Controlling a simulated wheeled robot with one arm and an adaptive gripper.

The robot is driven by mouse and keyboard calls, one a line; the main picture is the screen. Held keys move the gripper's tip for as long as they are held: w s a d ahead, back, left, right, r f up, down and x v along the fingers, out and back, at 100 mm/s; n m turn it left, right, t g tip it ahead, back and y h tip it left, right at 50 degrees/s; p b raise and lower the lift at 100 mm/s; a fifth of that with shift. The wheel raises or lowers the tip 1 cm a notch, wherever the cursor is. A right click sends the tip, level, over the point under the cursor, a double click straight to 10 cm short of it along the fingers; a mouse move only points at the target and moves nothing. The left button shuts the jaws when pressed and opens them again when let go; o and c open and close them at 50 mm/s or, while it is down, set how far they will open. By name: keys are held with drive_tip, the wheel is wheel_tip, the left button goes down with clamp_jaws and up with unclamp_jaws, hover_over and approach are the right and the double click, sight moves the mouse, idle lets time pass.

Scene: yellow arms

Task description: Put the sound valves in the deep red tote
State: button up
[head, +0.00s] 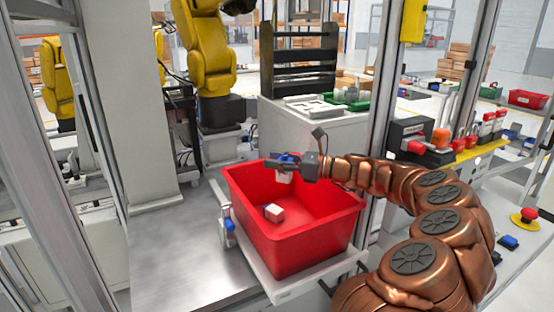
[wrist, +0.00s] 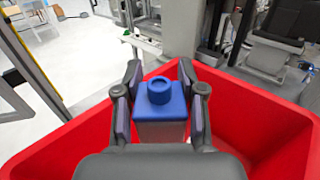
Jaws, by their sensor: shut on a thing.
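The deep red tote (head: 308,240) stands on a pale ledge in the middle of the head view. One white and reddish block-shaped valve (head: 274,212) lies on its floor. My gripper (head: 283,163) is above the tote's far side, shut on a valve with a blue top (head: 289,157) and a pale lower part. In the wrist view the held valve (wrist: 160,110) shows a blue body with a round blue cap, between both fingers. The tote's red walls (wrist: 265,115) surround it below. The held valve's underside is hidden in the wrist view.
A metal table (head: 180,255) lies left of the tote. A grey post (head: 375,120) rises behind my arm. At right, a bench holds several valve-like items (head: 490,125) and a red emergency button (head: 529,214). A yellow robot arm (head: 207,50) stands behind.

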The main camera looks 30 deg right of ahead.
drive_tip(key=o, duration=1.3)
drive_tip(key=shift+c, duration=0.2)
drive_tip(key=shift+r, duration=0.15)
wheel_tip(320, 180, up, 10)
